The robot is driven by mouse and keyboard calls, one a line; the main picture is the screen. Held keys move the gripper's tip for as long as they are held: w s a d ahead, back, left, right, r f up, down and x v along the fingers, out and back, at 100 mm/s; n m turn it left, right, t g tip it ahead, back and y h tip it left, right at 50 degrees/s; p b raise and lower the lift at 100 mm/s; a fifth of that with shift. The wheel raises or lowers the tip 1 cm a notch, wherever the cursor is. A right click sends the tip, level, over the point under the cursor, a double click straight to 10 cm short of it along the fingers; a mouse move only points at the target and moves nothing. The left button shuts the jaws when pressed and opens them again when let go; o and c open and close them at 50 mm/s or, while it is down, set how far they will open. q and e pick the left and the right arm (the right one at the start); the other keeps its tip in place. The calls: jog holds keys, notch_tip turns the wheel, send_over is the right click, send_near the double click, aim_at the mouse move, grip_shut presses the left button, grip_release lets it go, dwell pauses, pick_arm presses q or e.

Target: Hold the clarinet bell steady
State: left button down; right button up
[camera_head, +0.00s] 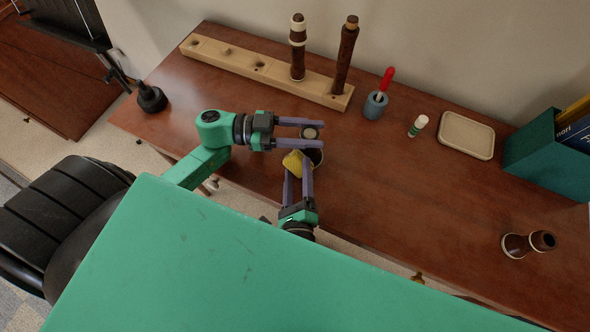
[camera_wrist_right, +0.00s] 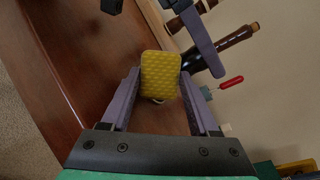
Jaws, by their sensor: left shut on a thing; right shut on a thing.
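The dark clarinet bell (camera_head: 317,157) is between the fingers of my left gripper (camera_head: 312,133), near the table's front edge; its round grey top shows between them. My left gripper is shut on the bell, and a finger of it shows in the right wrist view (camera_wrist_right: 202,40). My right gripper (camera_head: 297,175) is shut on a yellow textured pad (camera_head: 293,160), just below the left gripper. In the right wrist view the pad (camera_wrist_right: 160,76) fills the gap between the fingers and lies against or close to the dark bell (camera_wrist_right: 190,60); contact is unclear.
A wooden rack (camera_head: 228,60) holds two upright brown pieces at the back. A blue-grey cup (camera_head: 375,107) with a red-handled tool, a small white tube (camera_head: 418,125), a beige tray (camera_head: 466,136) and a teal file box (camera_head: 548,155) stand rightward.

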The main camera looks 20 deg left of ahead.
jog(key=shift+d+f, duration=0.1)
jog(key=shift+d, duration=0.2)
jog(key=shift+w+r, duration=0.15)
jog(key=shift+r, duration=0.15)
jog(key=shift+d, duration=0.15)
jog(key=shift+d+r, duration=0.2)
jog(key=shift+d, duration=0.3)
jog(key=shift+f, duration=0.15)
jog(key=shift+s+f, duration=0.25)
jog(key=shift+s, duration=0.05)
jog(key=shift+a, duration=0.1)
